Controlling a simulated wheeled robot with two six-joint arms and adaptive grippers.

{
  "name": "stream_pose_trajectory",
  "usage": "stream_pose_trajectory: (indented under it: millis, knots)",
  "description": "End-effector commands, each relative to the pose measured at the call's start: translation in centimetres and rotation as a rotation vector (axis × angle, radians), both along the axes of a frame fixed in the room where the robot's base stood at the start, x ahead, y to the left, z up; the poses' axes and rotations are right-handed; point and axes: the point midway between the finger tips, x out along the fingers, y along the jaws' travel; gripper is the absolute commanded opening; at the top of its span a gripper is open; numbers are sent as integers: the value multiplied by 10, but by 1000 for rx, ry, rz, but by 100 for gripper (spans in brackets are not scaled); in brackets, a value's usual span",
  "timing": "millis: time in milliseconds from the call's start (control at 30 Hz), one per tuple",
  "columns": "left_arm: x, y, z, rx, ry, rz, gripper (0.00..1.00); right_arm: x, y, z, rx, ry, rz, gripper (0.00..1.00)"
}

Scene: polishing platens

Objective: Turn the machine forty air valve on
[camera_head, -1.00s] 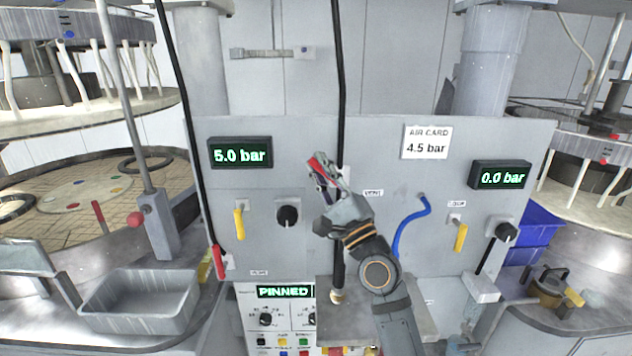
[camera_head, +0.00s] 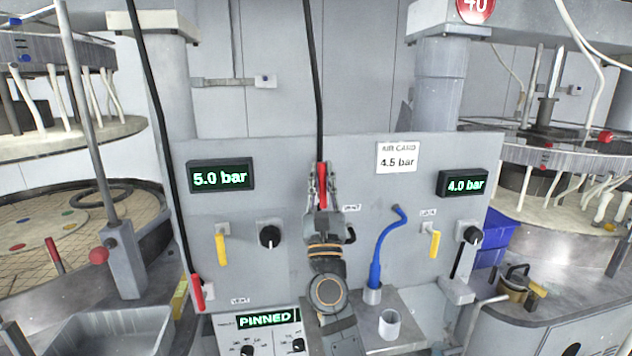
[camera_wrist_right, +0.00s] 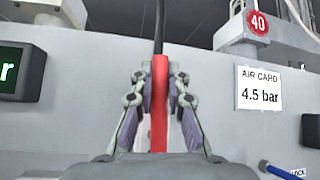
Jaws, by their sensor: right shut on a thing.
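My right gripper (camera_head: 322,190) is shut on a red hose end (camera_head: 322,172) in front of the grey panel. The right wrist view shows the red hose end (camera_wrist_right: 159,100) upright between the fingers (camera_wrist_right: 160,110). A black hose (camera_head: 314,80) runs up from it. A red 40 sign (camera_head: 475,8) marks the machine at the right. On that side a display (camera_head: 463,184) reads 4.0 bar, above a yellow lever (camera_head: 435,243) pointing down and a black knob (camera_head: 473,235). My left gripper is out of view.
The air card (camera_head: 397,157) reads 4.5 bar. The left display (camera_head: 221,176) reads 5.0 bar, above a yellow lever (camera_head: 221,248) and black knob (camera_head: 268,236). A blue hose (camera_head: 377,265) stands in a holder beside an empty cup (camera_head: 390,323). A second red hose end (camera_head: 197,292) hangs at left.

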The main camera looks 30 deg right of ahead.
Motion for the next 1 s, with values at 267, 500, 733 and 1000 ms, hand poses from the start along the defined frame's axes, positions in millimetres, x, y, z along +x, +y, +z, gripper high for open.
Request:
stream_pose_trajectory:
  millis: [267,500,733,1000]
  knots:
    - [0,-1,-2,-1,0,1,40,-3,-3,6,57,-27,0,0]
    - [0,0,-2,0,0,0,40,-3,-4,7,65,-30,1,0]
    - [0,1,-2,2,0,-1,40,-3,-4,7,64,-31,0,17]
    - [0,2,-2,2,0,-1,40,-2,-4,4,65,-26,0,38]
